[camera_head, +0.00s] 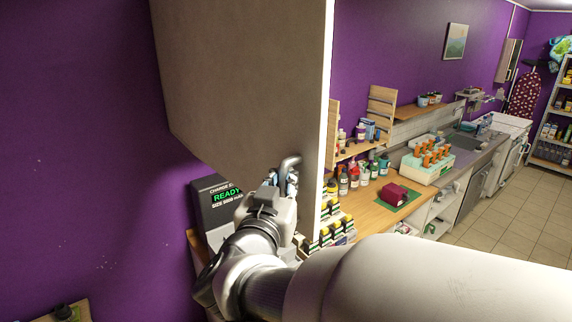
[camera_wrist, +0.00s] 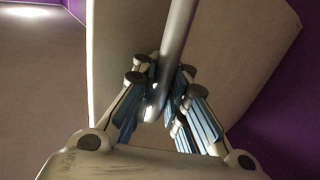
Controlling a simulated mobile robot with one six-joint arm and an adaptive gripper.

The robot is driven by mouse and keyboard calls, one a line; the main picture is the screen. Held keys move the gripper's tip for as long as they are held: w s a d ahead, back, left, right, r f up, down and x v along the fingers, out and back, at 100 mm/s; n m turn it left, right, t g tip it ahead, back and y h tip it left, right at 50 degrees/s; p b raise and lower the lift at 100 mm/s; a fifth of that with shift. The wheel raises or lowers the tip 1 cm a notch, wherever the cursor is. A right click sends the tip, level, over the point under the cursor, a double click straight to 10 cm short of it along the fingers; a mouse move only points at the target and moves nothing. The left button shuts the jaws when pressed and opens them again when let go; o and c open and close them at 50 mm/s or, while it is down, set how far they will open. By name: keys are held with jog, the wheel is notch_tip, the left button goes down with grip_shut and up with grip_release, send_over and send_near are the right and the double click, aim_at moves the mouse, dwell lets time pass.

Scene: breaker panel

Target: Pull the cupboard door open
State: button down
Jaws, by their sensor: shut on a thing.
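The cupboard door (camera_head: 245,80) is a large beige panel hung high on the purple wall, with a bright white edge along its right side. It also fills the middle of the wrist view (camera_wrist: 240,50). Its metal bar handle (camera_head: 291,161) is at the lower right of the panel. In the wrist view, the fingers of my gripper (camera_wrist: 163,85) are closed around the lower end of the handle (camera_wrist: 178,35), one on each side. How far the door stands open is hard to tell.
Below the cupboard is a dark charger box (camera_head: 217,205) reading READY. To the right, a wooden counter (camera_head: 372,216) holds several bottles, a dark red box (camera_head: 396,194) and a rack of orange-handled tools (camera_head: 428,160). Tiled floor (camera_head: 505,225) lies open further right.

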jog(key=shift+d+f, duration=0.15)
jog(key=shift+f, duration=0.05)
jog(key=c, duration=2)
grip_release()
jog(key=shift+s, duration=0.1)
jog(key=shift+c, duration=0.2)
jog(key=shift+o, duration=1.1)
jog(key=shift+s+d+r, duration=0.15)
jog(key=shift+s+a, duration=0.1)
jog(key=shift+a, duration=0.1)
jog(key=v, duration=1.1)
jog(key=shift+s, duration=0.4)
